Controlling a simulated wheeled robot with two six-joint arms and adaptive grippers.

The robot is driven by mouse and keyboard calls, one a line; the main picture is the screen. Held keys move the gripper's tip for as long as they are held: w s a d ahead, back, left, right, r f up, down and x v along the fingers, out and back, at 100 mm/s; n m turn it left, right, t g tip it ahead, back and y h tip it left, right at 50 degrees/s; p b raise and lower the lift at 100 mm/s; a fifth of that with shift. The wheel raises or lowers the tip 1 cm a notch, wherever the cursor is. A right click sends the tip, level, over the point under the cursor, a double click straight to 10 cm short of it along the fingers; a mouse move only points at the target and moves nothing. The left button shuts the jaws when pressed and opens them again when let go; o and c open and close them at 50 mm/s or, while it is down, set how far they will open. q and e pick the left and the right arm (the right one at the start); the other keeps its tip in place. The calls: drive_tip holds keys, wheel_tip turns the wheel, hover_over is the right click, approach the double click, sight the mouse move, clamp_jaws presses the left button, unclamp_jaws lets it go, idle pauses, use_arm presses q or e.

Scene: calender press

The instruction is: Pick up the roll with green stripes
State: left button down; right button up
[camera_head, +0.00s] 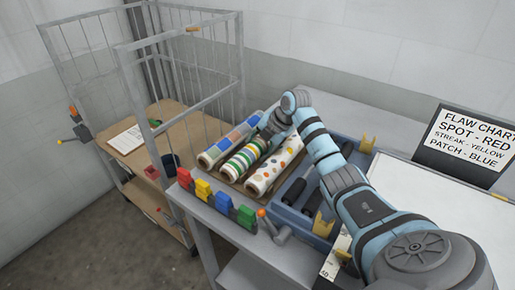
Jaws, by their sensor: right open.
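The roll with green stripes (239,164) lies on the table between two other rolls, its near end toward the table's front edge. My right arm reaches in from the lower right. My right gripper (266,132) is at the far end of the green-striped roll, low over it and partly covering that end. It is open, though its fingers are small and I cannot tell whether they touch the roll. My left gripper is not in view.
A blue-patched roll (214,154) lies to the left and a spotted roll (264,179) to the right, both close by. Coloured clips (224,203) line the front edge. A blue tray (291,213) sits right of the rolls. A cage trolley (131,145) stands left; a flaw chart (465,143) stands right.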

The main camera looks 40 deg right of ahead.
drive_tip(key=c, duration=1.2)
